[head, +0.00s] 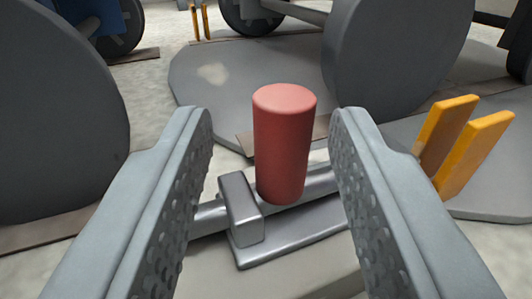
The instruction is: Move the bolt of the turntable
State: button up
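The bolt is a grey metal rod (209,217) lying in a grey bracket (243,214) on a flat metal plate (300,238). A red cylindrical handle (284,150) stands upright from the rod, just right of the bracket's block. My gripper (272,130) is open, with one textured finger on each side of the red handle. A gap shows between the handle and both fingers. The fingers hide both ends of the rod. A grey round-edged plate (225,98), which may be the turntable, lies on the floor behind the handle.
Large dark wheels stand at the left (60,120) and at the upper right (395,60). A pair of orange upright plates (455,140) stands close to the right finger. A smaller orange pair (200,22) is at the back. Pale floor shows between the wheels.

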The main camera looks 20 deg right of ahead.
jog(key=v, duration=1.5)
jog(key=shift+w, duration=0.1)
